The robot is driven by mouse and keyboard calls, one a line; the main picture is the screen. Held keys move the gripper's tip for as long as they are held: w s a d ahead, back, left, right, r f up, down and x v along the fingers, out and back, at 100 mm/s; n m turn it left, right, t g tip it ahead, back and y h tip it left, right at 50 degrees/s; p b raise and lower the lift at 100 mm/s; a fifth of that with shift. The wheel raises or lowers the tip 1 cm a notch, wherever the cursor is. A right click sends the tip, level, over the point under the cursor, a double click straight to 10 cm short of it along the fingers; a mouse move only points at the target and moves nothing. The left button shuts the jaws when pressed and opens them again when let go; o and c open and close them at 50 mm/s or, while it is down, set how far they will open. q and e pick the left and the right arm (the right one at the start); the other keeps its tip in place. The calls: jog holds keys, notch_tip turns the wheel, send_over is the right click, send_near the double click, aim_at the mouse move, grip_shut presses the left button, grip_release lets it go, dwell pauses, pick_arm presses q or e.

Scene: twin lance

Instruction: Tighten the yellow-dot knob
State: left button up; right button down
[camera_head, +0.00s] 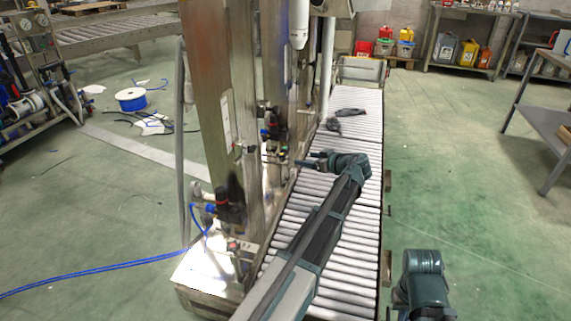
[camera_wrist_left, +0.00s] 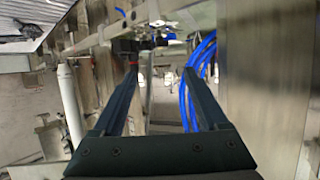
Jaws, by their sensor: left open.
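My left gripper (camera_head: 310,163) is over the roller conveyor, its fingers pointing left at the steel machine frame. In the left wrist view its two dark fingers (camera_wrist_left: 162,72) are spread, with nothing between them. Beyond the fingertips is a dark fitting with a red ring (camera_wrist_left: 131,50) and blue parts, apart from the fingers as far as I can tell. In the head view, one dark regulator with red and blue parts (camera_head: 273,128) is on the frame near the gripper, and another (camera_head: 231,205) is lower left. I cannot make out a yellow dot on any knob. My right gripper is out of view.
The roller conveyor (camera_head: 352,255) runs along the frame's right side, with a dark tool (camera_head: 350,112) on its far part. Tall steel posts (camera_head: 212,90) stand to the left. Blue hoses (camera_wrist_left: 203,60) hang beside the right finger.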

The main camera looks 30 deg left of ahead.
aim_at(282, 155)
pick_arm(q)
jog(key=b+x, duration=0.5)
jog(key=x, duration=0.7)
jog(key=shift+w+a+f, duration=0.2)
jog(key=shift+w+a, duration=0.05)
jog(key=shift+w+a+f, duration=0.15)
jog(key=shift+a, duration=0.35)
grip_shut()
